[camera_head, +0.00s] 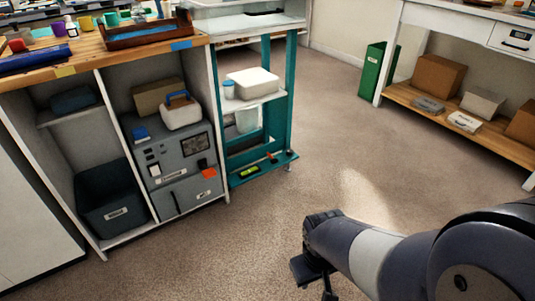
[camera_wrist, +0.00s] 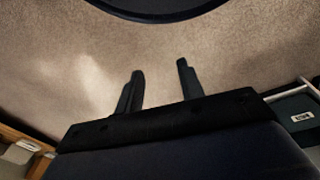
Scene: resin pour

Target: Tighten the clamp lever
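I cannot make out a clamp lever for certain in either view. A teal stand (camera_head: 291,95) stands in the middle of the head view. On its low shelf lie a yellow-green piece (camera_head: 249,172) and a small orange-red piece (camera_head: 272,158), too small to identify. My gripper (camera_wrist: 160,72) shows two dark fingers set apart with only carpet beyond them, so it is open and empty. In the head view it hangs over bare floor, right of and nearer than the teal stand, touching nothing.
A wooden-topped bench (camera_head: 100,48) with cups and a tray stands at left. Below it are a grey cabinet unit (camera_head: 180,150) and a dark bin (camera_head: 113,205). A white table (camera_head: 450,17) with boxes on its low shelf stands at right. The carpet (camera_head: 330,130) between is clear.

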